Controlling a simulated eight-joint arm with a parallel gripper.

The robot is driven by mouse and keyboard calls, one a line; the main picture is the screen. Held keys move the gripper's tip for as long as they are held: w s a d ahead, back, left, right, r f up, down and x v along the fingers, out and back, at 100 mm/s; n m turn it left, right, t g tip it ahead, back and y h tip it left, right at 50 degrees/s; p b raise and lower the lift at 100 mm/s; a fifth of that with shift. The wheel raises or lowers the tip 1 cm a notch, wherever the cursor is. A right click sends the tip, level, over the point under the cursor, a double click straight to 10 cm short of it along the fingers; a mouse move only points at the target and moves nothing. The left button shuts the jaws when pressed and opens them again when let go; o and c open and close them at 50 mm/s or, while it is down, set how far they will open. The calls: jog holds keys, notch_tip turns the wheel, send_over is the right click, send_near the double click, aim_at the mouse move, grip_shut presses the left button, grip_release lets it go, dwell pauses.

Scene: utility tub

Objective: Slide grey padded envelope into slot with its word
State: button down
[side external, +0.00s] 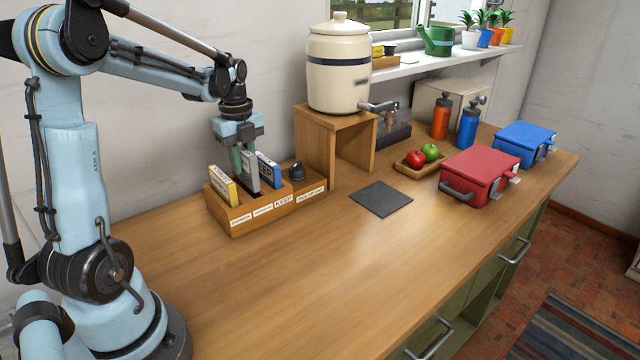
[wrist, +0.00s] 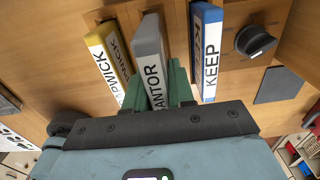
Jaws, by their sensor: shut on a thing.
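The grey padded envelope (side external: 250,172) stands upright at the wooden slot rack (side external: 236,224), between a yellow one (side external: 223,184) and a blue one (side external: 268,172). White labels run along the rack's front; one reads "KEEP", the others are too small to read.
The blue envelope (wrist: 207,50) reads "KEEP" and the yellow envelope (wrist: 108,52) ends in "WICK"; both stand close beside the grey one. A black knob (side external: 297,171) sits right of the slots. A wooden stand (side external: 300,145) rises behind.

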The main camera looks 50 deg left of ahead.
aim_at(245, 173)
jog(key=shift+f, duration=1.85)
dwell(0.7)
jog(key=shift+r, duration=0.15)
jog(key=shift+r, duration=1.7)
jog(key=shift+f, duration=1.7)
dwell(0.5)
jog(key=shift+r, duration=1.75)
jog(key=shift+r, duration=0.2)
